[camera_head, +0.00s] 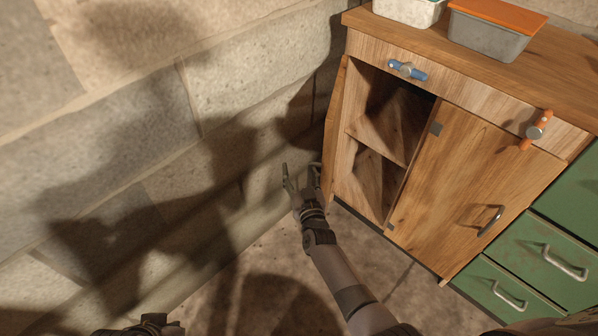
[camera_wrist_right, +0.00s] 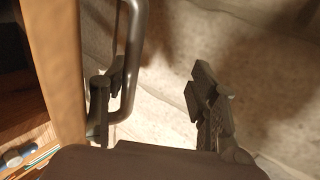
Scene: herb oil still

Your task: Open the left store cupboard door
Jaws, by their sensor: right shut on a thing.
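The left store cupboard door (camera_head: 335,125) stands swung wide open and shows nearly edge-on at the left of the wooden cupboard (camera_head: 355,45). In the right wrist view its panel (camera_wrist_right: 58,60) runs along the left, with a dark bar handle (camera_wrist_right: 133,60) on it.
The right cupboard door (camera_head: 455,190) is closed. Drawers with a blue handle (camera_head: 408,70) and an orange handle (camera_head: 536,130) sit above. Containers, including an orange-lidded one (camera_head: 490,35), stand on top. A stone wall (camera_head: 150,130) is close on the left. Green drawers (camera_head: 545,255) stand at right.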

